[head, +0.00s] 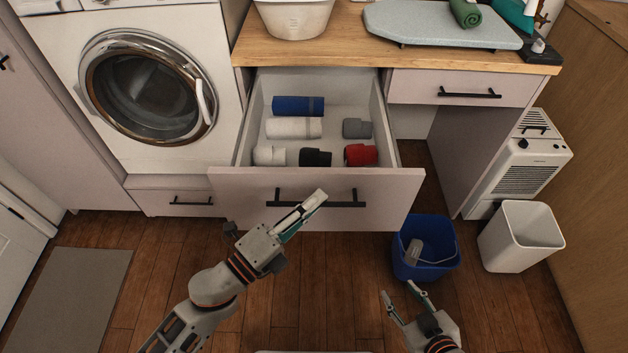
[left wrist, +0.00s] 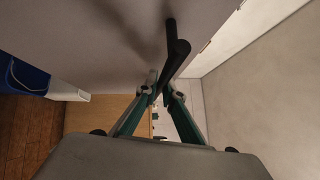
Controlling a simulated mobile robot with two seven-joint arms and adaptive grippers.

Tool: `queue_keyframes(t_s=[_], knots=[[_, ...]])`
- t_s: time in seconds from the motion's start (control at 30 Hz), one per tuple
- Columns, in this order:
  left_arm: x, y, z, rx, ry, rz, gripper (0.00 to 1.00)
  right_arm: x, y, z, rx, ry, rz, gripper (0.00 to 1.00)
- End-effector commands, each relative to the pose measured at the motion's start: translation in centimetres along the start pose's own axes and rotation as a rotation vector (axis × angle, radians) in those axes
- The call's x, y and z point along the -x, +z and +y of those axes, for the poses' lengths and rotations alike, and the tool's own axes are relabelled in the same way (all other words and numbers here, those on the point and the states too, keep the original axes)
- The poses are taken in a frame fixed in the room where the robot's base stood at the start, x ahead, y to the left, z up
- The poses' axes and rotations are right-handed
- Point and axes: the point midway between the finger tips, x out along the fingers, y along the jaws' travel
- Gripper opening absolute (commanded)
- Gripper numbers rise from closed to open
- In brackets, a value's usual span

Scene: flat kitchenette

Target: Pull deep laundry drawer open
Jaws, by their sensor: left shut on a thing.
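The deep laundry drawer (head: 235,190) is pulled well out from under the wooden counter, and its inside shows. Its black bar handle (head: 345,204) is on the front panel; it also shows in the left wrist view (left wrist: 178,52). My left gripper (head: 314,198) is shut on the handle, near its middle. In the left wrist view my fingertips (left wrist: 160,88) close around the bar, partly hidden by it. My right gripper (head: 402,292) is open and empty, low in front of the drawer and near the blue bucket.
Rolled towels, including a blue one (head: 298,105) and a red one (head: 361,154), lie in the drawer. A blue bucket (head: 440,267) and white bin (head: 520,237) stand at right. A washing machine (head: 60,75) is at left.

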Motion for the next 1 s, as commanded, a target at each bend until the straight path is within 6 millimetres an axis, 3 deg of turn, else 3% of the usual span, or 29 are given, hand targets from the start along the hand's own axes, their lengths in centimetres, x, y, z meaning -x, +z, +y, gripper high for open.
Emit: queue_keyframes(t_s=[0.2, 0.63, 0.7, 0.73, 1.0], knots=[[1.2, -1.2, -0.3, 0.0, 0.0, -0.001, 0.0, 0.2, 0.2, -0.1, -0.001, -0.002, -0.004, 0.4], [1.5, -1.4, -0.4, -0.001, 0.0, -0.001, 0.0, 0.3, -0.1, -0.1, -0.001, 0.0, 0.001, 0.4], [1.5, -1.4, -0.4, -0.001, 0.0, -0.001, 0.2, 0.3, -0.2, 0.0, -0.001, 0.001, 0.002, 0.4], [1.5, -1.4, -0.4, -0.001, 0.0, -0.001, 0.25, 0.2, -0.2, 0.0, 0.0, 0.001, 0.003, 0.4], [1.4, -1.4, -0.4, -0.001, 0.0, -0.001, 0.25, 0.0, -0.8, 0.4, 0.002, 0.005, 0.013, 0.4]])
